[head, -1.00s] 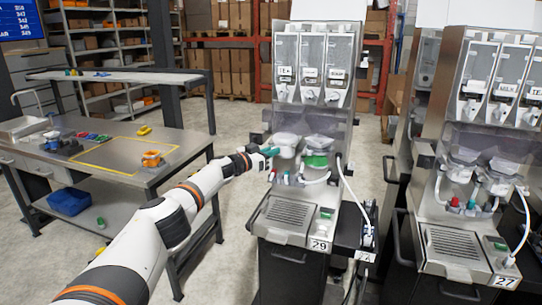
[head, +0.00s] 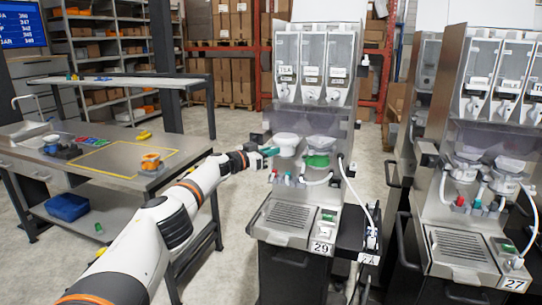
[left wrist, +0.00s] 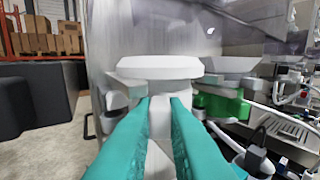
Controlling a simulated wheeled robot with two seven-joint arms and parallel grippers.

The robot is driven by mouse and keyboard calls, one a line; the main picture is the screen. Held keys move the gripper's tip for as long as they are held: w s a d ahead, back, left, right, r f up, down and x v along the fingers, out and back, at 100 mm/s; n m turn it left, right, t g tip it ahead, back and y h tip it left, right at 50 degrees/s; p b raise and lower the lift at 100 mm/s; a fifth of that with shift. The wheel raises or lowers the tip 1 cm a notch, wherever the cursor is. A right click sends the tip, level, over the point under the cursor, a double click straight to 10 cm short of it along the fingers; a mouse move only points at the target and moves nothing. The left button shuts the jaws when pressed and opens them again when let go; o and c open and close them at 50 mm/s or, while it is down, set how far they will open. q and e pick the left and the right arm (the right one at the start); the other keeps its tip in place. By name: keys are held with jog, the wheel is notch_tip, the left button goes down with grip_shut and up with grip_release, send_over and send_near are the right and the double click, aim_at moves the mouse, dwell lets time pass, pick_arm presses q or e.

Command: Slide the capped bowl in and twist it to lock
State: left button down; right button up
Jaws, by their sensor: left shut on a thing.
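The white capped bowl (head: 287,141) is at the left dispensing place of machine 29, below the canisters. In the left wrist view its broad white cap (left wrist: 160,68) sits upright above a narrow white neck (left wrist: 160,118). My left gripper (head: 268,152) reaches it from the left; its teal fingers (left wrist: 160,103) are shut on the neck. The bowl is close to the machine front (head: 300,205); whether it is fully seated or locked is hidden. My right gripper is not in view.
A second bowl (head: 321,144) with a green part (head: 318,161) is just right of the held one. Small coloured knobs and a white hose (head: 318,180) are below. A worktable (head: 120,162) stands to the left. Machine 27 (head: 470,190) stands to the right.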

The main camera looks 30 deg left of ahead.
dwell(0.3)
pick_arm(q)
jog(key=c, duration=1.4)
grip_release()
jog(key=shift+o, duration=0.2)
jog(key=p+v, duration=0.8)
jog(key=p, duration=0.5)
jog(key=shift+a+r, duration=0.1)
jog(key=shift+a, duration=0.05)
